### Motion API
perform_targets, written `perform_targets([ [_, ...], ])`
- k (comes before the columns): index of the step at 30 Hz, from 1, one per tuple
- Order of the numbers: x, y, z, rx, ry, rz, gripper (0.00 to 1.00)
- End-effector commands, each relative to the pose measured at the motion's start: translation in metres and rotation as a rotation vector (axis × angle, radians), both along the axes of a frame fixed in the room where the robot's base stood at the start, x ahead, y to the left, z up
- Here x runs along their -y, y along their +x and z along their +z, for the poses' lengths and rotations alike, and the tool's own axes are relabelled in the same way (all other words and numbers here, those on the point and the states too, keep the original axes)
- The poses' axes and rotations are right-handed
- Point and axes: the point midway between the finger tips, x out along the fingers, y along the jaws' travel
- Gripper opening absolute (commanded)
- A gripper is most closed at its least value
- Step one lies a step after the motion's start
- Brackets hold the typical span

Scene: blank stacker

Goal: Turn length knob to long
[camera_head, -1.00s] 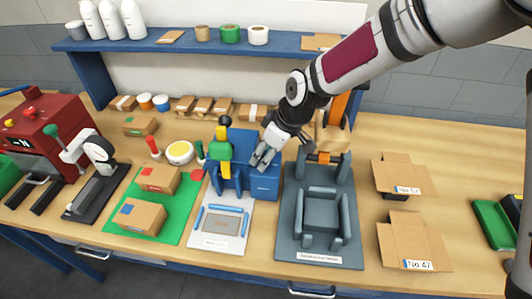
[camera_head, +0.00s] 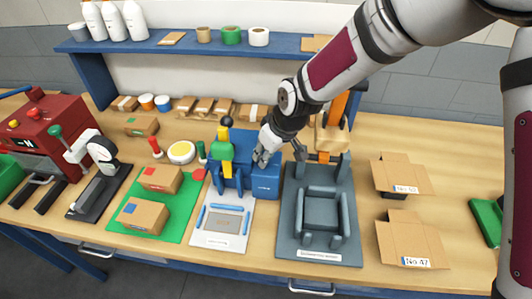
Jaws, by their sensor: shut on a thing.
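The blank stacker is a blue machine (camera_head: 236,143) at the middle of the bench, with a green and yellow upright (camera_head: 221,150) topped by a black ball. A blue box-like block (camera_head: 266,182) forms its right front. My gripper (camera_head: 262,158) reaches down from the upper right to the top of this block. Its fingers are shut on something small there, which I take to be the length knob. The fingers hide the knob, so its setting cannot be read. A pale plate (camera_head: 222,241) with blue guides lies in front of the machine.
A grey fixture (camera_head: 320,250) stands close to the right, with an orange and tan upright (camera_head: 328,135) behind it. Cardboard pieces (camera_head: 408,236) lie farther right. A green mat (camera_head: 176,226) with two boxes is left. A blue shelf (camera_head: 285,44) runs behind.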

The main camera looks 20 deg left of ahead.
Motion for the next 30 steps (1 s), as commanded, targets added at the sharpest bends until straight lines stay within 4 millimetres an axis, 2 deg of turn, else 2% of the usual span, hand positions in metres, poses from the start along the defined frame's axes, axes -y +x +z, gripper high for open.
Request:
perform_targets([
  [6, -0.0012, -0.0028, 0.0005, -0.001, -0.001, -0.108, 0.0],
  [17, -0.0007, -0.0012, 0.0, -0.001, 0.002, -0.127, 0.0],
  [18, -0.0007, -0.0012, 0.0, -0.001, 0.002, -0.126, 0.31],
  [20, -0.0006, -0.0011, 0.0, -0.001, 0.002, -0.126, 0.45],
  [30, -0.0002, -0.0012, 0.0017, 0.0, 0.001, -0.125, 0.45],
])
